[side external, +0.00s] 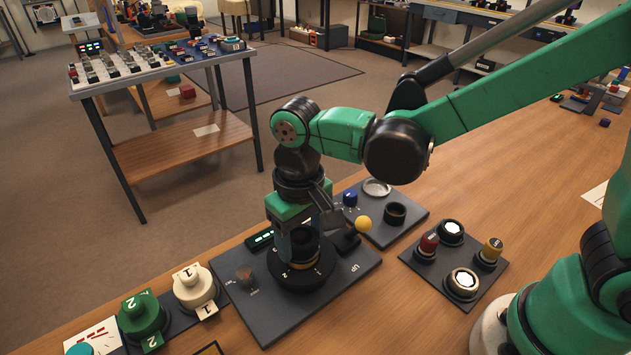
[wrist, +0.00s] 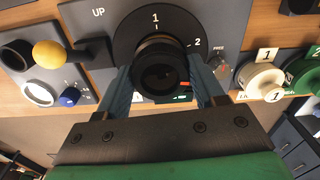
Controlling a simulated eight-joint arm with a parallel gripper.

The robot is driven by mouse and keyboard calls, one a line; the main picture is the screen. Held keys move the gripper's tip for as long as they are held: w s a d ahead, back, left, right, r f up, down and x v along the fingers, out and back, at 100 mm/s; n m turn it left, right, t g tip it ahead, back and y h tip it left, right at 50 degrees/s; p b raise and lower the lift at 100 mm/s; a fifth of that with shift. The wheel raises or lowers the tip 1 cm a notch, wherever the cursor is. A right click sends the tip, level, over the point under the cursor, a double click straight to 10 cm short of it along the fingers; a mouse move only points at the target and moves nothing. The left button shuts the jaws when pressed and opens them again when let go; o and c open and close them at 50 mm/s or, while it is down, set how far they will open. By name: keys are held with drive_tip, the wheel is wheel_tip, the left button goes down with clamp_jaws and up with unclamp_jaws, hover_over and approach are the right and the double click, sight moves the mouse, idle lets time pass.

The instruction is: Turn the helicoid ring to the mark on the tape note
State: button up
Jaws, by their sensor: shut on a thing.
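The helicoid ring (wrist: 160,72) is a dark round cylinder with a tan band, standing on a black dial disc (wrist: 128,40) marked 1 and 2. In the side external view the disc (side external: 301,279) lies on a dark grey panel, and the ring is mostly hidden by my gripper (side external: 302,245). In the wrist view the two blue-grey fingers of my gripper (wrist: 162,85) sit on either side of the ring, shut on it. I cannot make out which mark the ring points to. A blank white paper (side external: 597,194) lies at the right; I cannot tell whether it is the tape note.
A yellow-knobbed lever (side external: 363,225) stands close beside my gripper on the same panel. A button panel (side external: 454,262) is to the right. Green (side external: 142,314) and cream (side external: 194,286) numbered knobs stand to the left. Bare wood lies in front of the panels.

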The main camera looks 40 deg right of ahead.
drive_tip(key=n, duration=0.4)
drive_tip(key=shift+n, duration=0.3)
drive_tip(key=n, duration=1)
drive_tip(key=shift+d+n, duration=0.1)
drive_tip(key=shift+n, duration=0.3)
drive_tip(key=n, duration=0.4)
drive_tip(key=shift+w, duration=0.1)
drive_tip(key=shift+n, duration=0.3)
drive_tip(key=o, duration=1.3)
drive_tip(key=shift+r, duration=0.1)
